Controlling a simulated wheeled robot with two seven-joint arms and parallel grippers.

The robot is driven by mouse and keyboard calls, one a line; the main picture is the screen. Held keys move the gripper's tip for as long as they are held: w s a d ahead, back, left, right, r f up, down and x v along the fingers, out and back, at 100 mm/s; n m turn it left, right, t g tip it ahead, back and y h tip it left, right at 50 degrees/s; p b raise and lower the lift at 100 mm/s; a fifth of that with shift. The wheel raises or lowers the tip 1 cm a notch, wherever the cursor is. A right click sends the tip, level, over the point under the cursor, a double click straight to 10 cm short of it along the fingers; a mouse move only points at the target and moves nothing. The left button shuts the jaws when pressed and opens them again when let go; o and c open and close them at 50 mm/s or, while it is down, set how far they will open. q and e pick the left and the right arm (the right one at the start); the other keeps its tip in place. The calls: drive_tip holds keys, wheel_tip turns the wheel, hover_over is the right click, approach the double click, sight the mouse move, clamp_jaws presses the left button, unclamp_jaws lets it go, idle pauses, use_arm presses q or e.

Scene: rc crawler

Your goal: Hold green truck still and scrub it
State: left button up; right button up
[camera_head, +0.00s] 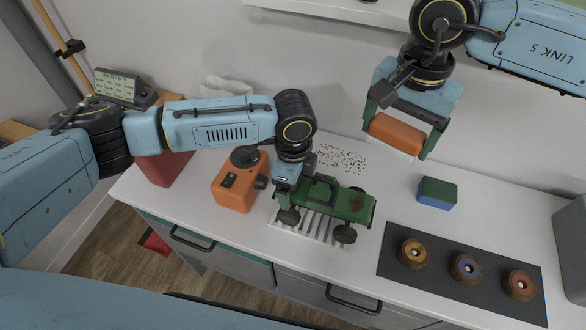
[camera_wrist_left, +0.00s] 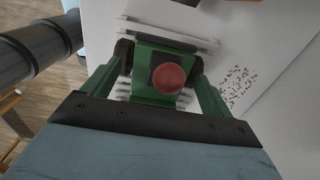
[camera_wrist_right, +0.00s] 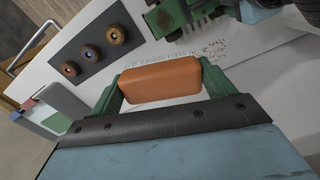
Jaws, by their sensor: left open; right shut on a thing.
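The green truck (camera_head: 345,203) stands on a white slatted rack (camera_head: 310,228) on the counter, dark wheels down, with brown specks on its body. My left gripper (camera_head: 289,196) is at the truck's left end. In the left wrist view its open fingers (camera_wrist_left: 156,72) lie on either side of the truck's green end, which has a red ball (camera_wrist_left: 169,78); contact cannot be told. My right gripper (camera_head: 398,135) is shut on an orange brush (camera_head: 397,132) with pale bristles, held in the air right of and above the truck. The brush also shows in the right wrist view (camera_wrist_right: 158,84).
An orange box (camera_head: 238,186) with a dark knob stands left of the truck. Brown crumbs (camera_head: 342,158) lie behind it. A green-and-blue sponge (camera_head: 436,193) and a dark mat (camera_head: 455,290) with three coloured wheels lie to the right.

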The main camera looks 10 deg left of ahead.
use_arm(q)
drive_tip(key=shift+f, duration=0.25)
drive_tip(key=c, duration=1.5)
